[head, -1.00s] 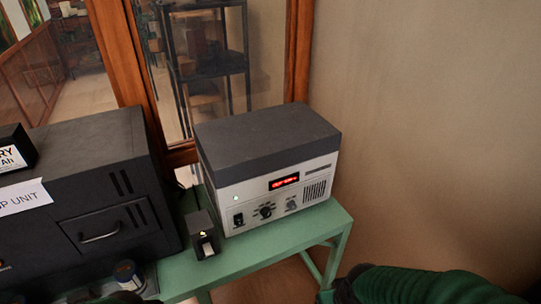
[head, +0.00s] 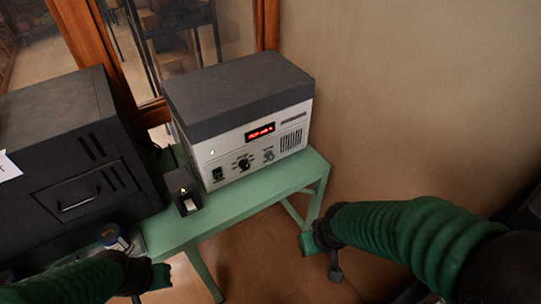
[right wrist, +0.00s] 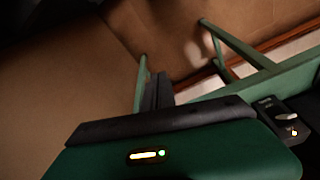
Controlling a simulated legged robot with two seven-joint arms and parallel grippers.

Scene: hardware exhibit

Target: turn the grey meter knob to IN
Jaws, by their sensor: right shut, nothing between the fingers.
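The grey meter knob (head: 268,155) is on the right part of the pale front panel of a boxy instrument (head: 240,95), left of the vent slots. It is too small to read its pointer or the IN mark. A larger black knob (head: 244,164) is left of it. My right gripper (head: 335,270) is low right of the table, well apart from the knob. Its dark fingers (right wrist: 157,92) are shut and empty in the right wrist view. My left gripper (head: 155,282) is at the bottom left, in front of the table; its fingers are unclear.
The instrument stands on a green table (head: 235,203). A small black box (head: 183,190) with a lit spot stands left of its front. A large dark cabinet (head: 65,150) is farther left. A jar (head: 113,237) stands near the left arm. A bare wall is right.

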